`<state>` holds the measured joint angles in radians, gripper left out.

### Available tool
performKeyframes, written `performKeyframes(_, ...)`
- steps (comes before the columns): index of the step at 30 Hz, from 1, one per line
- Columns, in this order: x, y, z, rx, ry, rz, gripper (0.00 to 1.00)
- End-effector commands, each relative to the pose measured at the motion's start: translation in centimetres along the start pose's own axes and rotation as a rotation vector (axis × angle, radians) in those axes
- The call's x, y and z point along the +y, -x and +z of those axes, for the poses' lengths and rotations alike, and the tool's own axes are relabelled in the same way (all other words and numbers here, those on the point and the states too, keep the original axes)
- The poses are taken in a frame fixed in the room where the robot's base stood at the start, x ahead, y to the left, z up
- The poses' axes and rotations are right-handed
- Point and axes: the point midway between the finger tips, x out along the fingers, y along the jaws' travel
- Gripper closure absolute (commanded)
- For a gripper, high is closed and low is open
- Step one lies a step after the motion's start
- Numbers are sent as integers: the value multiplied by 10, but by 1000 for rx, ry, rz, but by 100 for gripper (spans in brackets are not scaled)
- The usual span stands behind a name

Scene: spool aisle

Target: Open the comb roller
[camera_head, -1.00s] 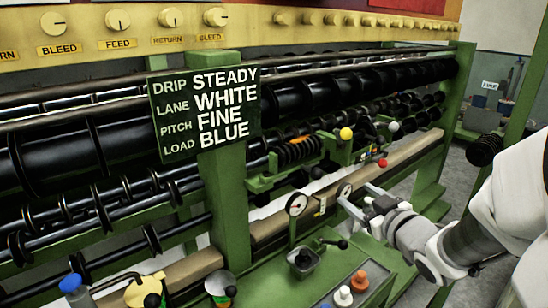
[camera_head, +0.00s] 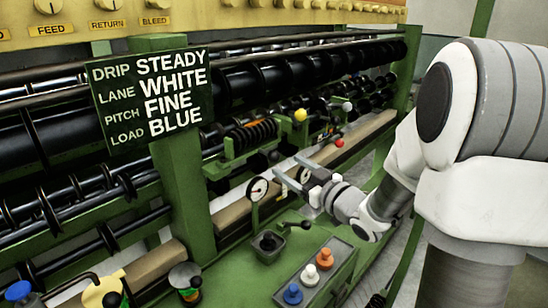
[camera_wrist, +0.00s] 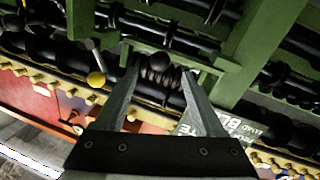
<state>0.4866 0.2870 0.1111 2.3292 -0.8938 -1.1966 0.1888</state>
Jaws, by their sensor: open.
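The comb roller (camera_head: 250,136) is a black ribbed roller with an orange stripe, set in a green bracket (camera_head: 226,160) behind the sign post. It also shows in the wrist view (camera_wrist: 172,82), beyond my fingers. A black ball knob (camera_head: 275,156) sits at the front of the bracket. In the wrist view the black knob (camera_wrist: 160,62) appears between my fingertips, apparently a little beyond them. My gripper (camera_head: 289,167) is open and empty, with its fingers pointing at the bracket. I cannot tell whether a finger touches anything.
A yellow ball (camera_head: 300,115), red ball (camera_head: 339,143) and white ball (camera_head: 347,106) stand right of the roller. A dial gauge (camera_head: 258,189) is close by my left finger. Below are a small lever box (camera_head: 268,244) and a button panel (camera_head: 316,272). The sign (camera_head: 150,95) hangs left.

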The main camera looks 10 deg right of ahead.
Motion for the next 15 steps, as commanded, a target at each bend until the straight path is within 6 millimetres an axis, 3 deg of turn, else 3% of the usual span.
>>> performKeyframes(6, -1, -44, 0, 1, 0, -3, 29)
performKeyframes(15, 0, -71, 0, 0, 0, -1, 29)
